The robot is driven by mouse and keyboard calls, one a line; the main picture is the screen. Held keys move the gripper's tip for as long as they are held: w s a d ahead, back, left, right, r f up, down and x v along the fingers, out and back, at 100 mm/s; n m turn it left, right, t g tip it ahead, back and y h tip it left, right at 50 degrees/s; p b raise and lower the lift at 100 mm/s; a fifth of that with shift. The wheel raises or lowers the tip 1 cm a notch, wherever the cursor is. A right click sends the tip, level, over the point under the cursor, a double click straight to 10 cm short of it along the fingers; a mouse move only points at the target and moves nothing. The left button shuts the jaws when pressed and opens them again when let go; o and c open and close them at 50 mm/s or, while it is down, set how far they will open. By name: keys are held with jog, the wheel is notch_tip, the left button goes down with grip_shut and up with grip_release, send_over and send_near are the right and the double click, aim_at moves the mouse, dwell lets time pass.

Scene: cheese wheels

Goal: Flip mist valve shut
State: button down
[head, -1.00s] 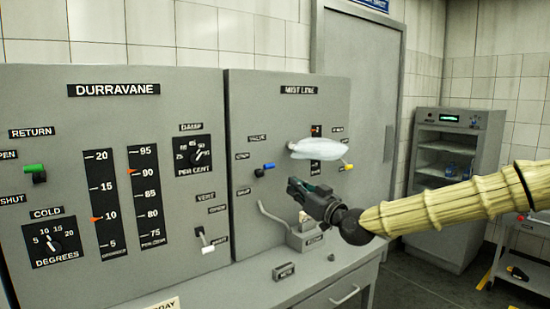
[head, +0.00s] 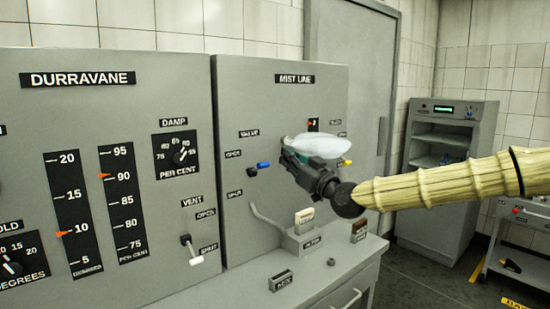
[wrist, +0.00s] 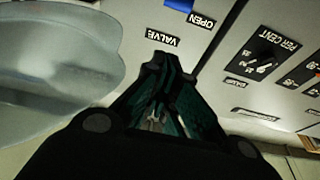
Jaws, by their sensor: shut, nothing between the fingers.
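The mist valve is a small blue-handled lever (head: 263,165) on the grey MIST LINE panel (head: 300,105). Its handle points right, slightly up from its dark pivot, beside the OPEN label, with the SHUT label lower down. My gripper (head: 286,153) is shut and empty, just right of the handle in the head view; I cannot tell whether they touch. In the wrist view, my closed fingers (wrist: 160,60) lie below the VALVE label, and a bit of the blue handle (wrist: 180,4) shows at the top edge, apart from them.
A bent grey pipe (head: 265,218) and a box with tags (head: 305,240) are below. The DURRAVANE panel (head: 85,110) stands at left.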

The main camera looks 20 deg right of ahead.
notch_tip(320, 180, up, 3)
jog(key=p, duration=0.3)
send_over(259, 168)
jog(key=s+d, duration=0.1)
jog(key=d, duration=0.2)
jog(key=f+p, duration=0.1)
jog(key=f, duration=0.3)
jog(key=shift+s+a+f+p, duration=0.15)
jog(key=shift+a+p, duration=0.05)
jog(key=shift+p, duration=0.15)
jog(key=shift+s+f+b, duration=0.1)
jog(key=shift+f+b, duration=0.15)
jog(key=shift+b, duration=0.3)
jog(key=shift+d+f+b, duration=0.1)
jog(key=shift+b, duration=0.45)
jog(key=shift+s+b, duration=0.15)
jog(key=shift+b, duration=0.3)
